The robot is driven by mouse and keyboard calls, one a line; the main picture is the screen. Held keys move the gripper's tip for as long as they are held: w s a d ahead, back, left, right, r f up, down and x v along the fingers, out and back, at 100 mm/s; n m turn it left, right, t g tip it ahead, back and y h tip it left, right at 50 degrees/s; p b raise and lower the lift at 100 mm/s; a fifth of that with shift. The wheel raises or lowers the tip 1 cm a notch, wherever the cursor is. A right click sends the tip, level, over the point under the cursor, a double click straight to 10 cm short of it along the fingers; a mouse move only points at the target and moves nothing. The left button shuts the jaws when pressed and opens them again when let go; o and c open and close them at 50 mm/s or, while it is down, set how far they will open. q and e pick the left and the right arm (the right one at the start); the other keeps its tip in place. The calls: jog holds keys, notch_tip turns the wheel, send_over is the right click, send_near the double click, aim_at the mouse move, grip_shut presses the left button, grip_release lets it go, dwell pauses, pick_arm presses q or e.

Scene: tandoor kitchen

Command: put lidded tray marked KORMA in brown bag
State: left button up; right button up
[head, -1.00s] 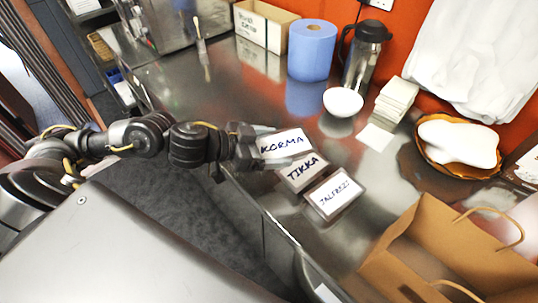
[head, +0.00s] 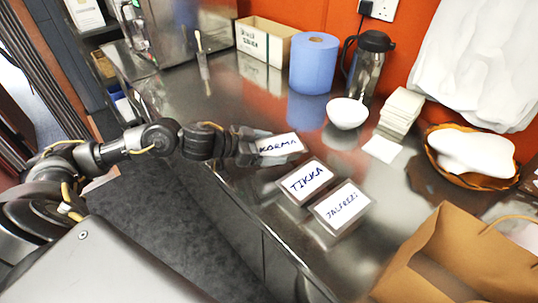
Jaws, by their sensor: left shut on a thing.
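The tray marked KORMA (head: 280,145) has a white lid with black lettering. My left gripper (head: 252,148) is shut on its left end and holds it over the steel counter, behind the other trays; I cannot tell its exact height. The brown bag (head: 455,262) stands open at the lower right with its handle up, cut off by the picture's edge. The tray is well apart from the bag. My right gripper is not in view.
Trays marked TIKKA (head: 304,181) and JALFREZI (head: 341,207) lie on the counter between the held tray and the bag. A white bowl (head: 346,114), paper stack (head: 401,110), flask (head: 368,65), blue roll (head: 314,62) and bread basket (head: 470,158) stand behind.

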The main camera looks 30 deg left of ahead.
pick_arm(q)
jog(key=shift+f, duration=1.45)
jog(key=shift+f, duration=0.1)
jog(key=o, duration=1.1)
jog(key=shift+f, duration=0.1)
